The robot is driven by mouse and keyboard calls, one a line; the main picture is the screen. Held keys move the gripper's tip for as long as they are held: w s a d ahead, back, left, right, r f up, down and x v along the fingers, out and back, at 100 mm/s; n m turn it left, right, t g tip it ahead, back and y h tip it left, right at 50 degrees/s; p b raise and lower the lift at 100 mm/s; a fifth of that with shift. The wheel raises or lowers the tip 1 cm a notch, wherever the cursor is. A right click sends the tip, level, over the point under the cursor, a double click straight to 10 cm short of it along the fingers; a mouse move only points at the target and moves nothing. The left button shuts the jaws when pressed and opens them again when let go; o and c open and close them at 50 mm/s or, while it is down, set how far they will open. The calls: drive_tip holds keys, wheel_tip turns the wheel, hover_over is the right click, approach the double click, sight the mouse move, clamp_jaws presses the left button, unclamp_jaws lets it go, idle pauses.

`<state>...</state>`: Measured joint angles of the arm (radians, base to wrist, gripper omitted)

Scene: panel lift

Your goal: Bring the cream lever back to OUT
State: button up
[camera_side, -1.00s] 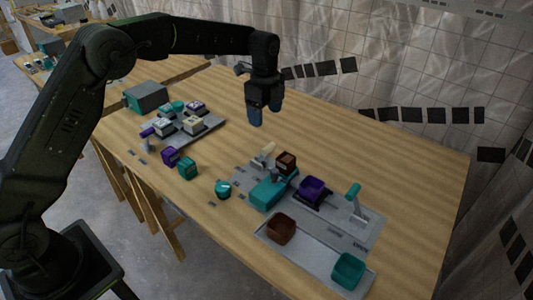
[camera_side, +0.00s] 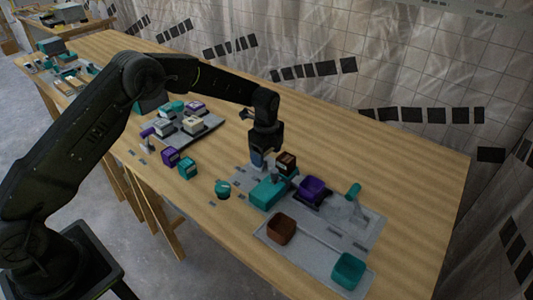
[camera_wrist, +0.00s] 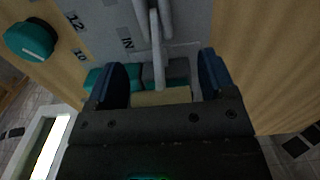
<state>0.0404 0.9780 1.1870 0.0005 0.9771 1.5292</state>
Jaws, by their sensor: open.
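My gripper (camera_side: 258,159) is low over the near panel (camera_side: 346,224), just behind the teal block (camera_side: 267,191). In the wrist view my gripper (camera_wrist: 160,68) is open, with one blue finger on each side of the cream lever handle (camera_wrist: 160,97). Gaps show between the handle and both fingers, so it is not clamped. A grey lever rod (camera_wrist: 156,45) runs up the picture from the handle. An "IN" label (camera_wrist: 127,43) is on the panel left of the rod; no OUT label is readable. In the side view the gripper hides the cream handle.
A brown block (camera_side: 286,162), a purple block (camera_side: 312,187) and a teal-handled lever (camera_side: 353,191) stand close by on the right. A teal knob (camera_side: 223,187) is to the left. Brown (camera_side: 281,229) and teal (camera_side: 348,270) bins lie in front.

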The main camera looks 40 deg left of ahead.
drive_tip(key=shift+f, duration=0.2)
drive_tip(key=c, duration=1.3)
drive_tip(key=shift+a, duration=0.1)
drive_tip(key=h, duration=0.1)
drive_tip(key=a+h, duration=0.1)
drive_tip(key=shift+a+r+h, duration=0.1)
drive_tip(key=shift+r+h, duration=0.2)
drive_tip(key=shift+h, duration=0.1)
drive_tip(key=a+h, duration=0.1)
drive_tip(key=h, duration=0.1)
drive_tip(key=shift+a+r+h, duration=0.1)
drive_tip(key=shift+a+h, duration=0.1)
drive_tip(key=shift+h, duration=0.1)
drive_tip(key=a+h, duration=0.1)
drive_tip(key=h, duration=0.1)
drive_tip(key=a+h, duration=0.1)
drive_tip(key=h, duration=0.2)
drive_tip(key=shift+a+h, duration=0.4)
